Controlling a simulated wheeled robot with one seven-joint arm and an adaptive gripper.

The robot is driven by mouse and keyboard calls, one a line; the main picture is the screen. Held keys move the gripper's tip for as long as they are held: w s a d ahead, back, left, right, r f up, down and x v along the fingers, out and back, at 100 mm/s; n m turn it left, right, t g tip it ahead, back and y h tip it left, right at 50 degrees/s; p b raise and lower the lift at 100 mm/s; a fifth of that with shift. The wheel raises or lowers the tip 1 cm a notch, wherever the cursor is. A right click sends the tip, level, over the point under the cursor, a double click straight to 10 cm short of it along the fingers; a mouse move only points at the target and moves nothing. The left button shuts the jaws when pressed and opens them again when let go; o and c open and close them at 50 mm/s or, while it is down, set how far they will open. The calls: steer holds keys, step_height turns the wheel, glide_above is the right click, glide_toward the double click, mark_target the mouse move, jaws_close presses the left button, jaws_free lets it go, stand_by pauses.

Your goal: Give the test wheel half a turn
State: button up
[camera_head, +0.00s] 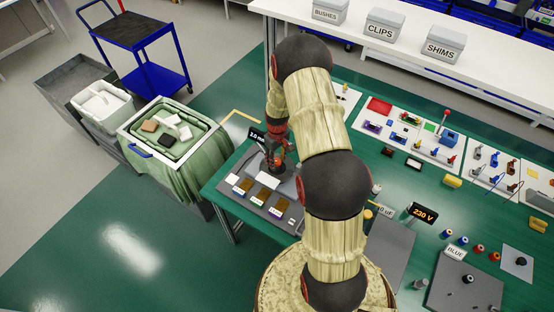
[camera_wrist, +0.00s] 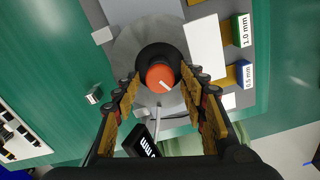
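The test wheel, as far as I can tell, is the round orange-red knob (camera_wrist: 161,77) with a white mark, set in a black collar on a grey disc (camera_wrist: 120,58). My gripper (camera_wrist: 162,80) points down over it in the wrist view, with one finger on each side of the knob. The fingers are spread apart, and a gap shows between them and the orange cap; whether they touch the black collar I cannot tell. In the head view my gripper (camera_head: 277,165) is over the left part of the green bench, and the wheel is largely hidden by it.
A black display (camera_head: 257,137) stands close beside my gripper, also in the wrist view (camera_wrist: 142,141). Green (camera_wrist: 242,31) and blue (camera_wrist: 245,75) labelled gauge blocks lie right of the wheel. A draped tray (camera_head: 170,135) stands left of the bench. Fixtures crowd the bench's right side.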

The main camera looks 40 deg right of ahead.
steer(key=c, duration=1)
steer(key=shift+o, duration=0.2)
steer(key=shift+n, duration=0.4)
steer(key=n+b, duration=0.2)
steer(key=n, duration=0.3)
steer(key=n+b, duration=0.1)
steer(key=n, duration=0.5)
steer(key=shift+n+b, duration=0.3)
steer(key=o, duration=1.2)
